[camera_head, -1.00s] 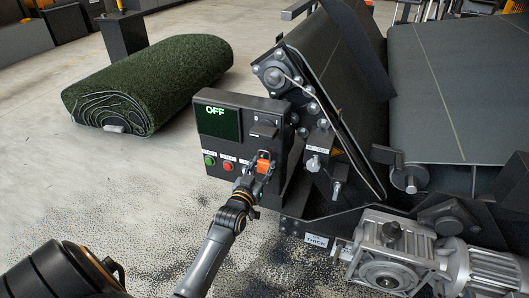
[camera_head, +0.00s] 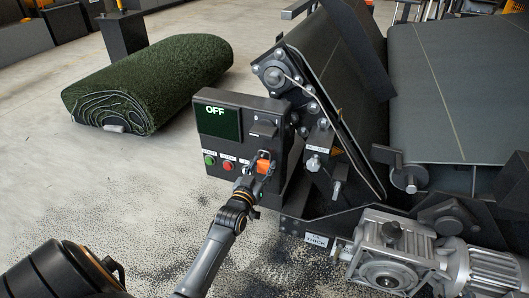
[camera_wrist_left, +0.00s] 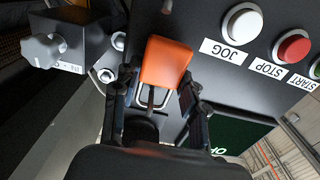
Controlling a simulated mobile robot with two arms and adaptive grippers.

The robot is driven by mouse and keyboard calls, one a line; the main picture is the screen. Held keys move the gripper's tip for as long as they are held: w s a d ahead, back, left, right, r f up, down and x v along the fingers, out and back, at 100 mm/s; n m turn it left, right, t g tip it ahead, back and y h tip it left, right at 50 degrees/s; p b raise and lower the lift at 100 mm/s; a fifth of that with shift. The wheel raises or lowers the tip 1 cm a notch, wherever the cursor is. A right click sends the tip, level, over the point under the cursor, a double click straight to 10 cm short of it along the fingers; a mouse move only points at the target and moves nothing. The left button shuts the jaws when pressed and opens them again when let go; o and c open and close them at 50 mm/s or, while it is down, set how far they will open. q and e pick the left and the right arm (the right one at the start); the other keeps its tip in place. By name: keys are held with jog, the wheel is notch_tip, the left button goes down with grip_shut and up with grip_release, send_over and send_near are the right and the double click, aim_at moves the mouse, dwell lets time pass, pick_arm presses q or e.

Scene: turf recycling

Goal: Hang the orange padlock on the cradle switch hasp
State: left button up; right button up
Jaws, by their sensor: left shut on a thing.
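The orange padlock (camera_head: 263,167) is at the lower right of the dark control box (camera_head: 222,157), below the rotary switch (camera_head: 264,129). My left gripper (camera_head: 260,174) reaches up from below and is shut on the padlock. In the left wrist view, the orange body (camera_wrist_left: 166,62) sits between the finger ends, and its metal shackle (camera_wrist_left: 141,97) points back toward the palm. The head view is too small to tell whether the shackle touches the hasp, and the hasp itself is not clearly distinguishable. My right gripper is not in view.
The box has a green button (camera_head: 209,160), a red button (camera_head: 228,166) and a screen (camera_head: 218,122) reading OFF. The conveyor (camera_head: 340,95) and a silver motor (camera_head: 393,262) stand to the right. A turf roll (camera_head: 150,80) lies behind on open floor.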

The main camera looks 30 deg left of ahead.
pick_arm(q)
jog(key=o, duration=1.3)
jog(key=shift+f, duration=0.1)
